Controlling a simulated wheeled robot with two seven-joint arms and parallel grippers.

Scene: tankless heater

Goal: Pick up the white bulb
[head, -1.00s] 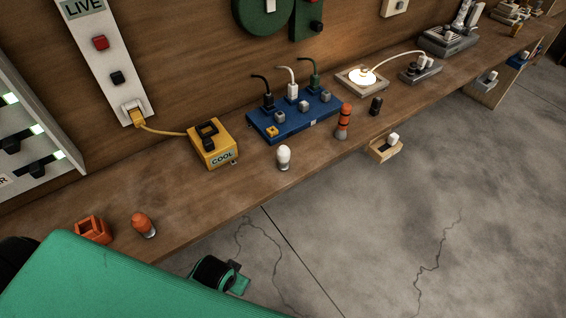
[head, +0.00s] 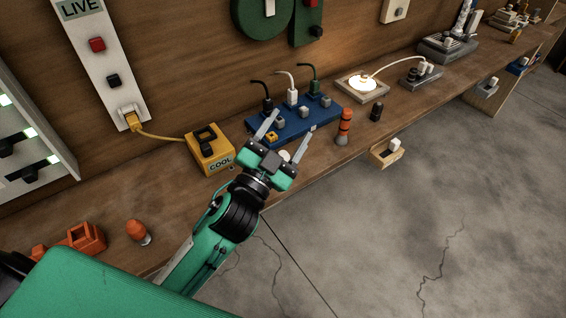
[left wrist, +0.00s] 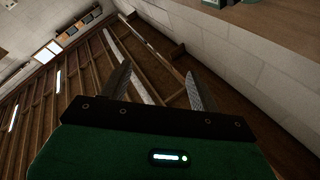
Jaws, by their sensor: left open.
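The white bulb (head: 285,155) stands on the wooden bench in front of the blue socket strip. In the head view it is mostly hidden behind my left gripper, with only a small white patch showing. My left gripper (head: 294,121) is over the bulb's spot, its two grey fingers spread and pointing toward the blue strip. Its height above the bulb is hard to tell. In the left wrist view the fingers (left wrist: 160,70) are apart with nothing between them; that view shows walls and ceiling, not the bulb. My right gripper is not in view.
The blue strip (head: 320,126) with several plugs lies behind the gripper. A yellow COOL box (head: 211,150) is to its left. An orange bulb (head: 137,231) and orange holder (head: 88,238) are near left.

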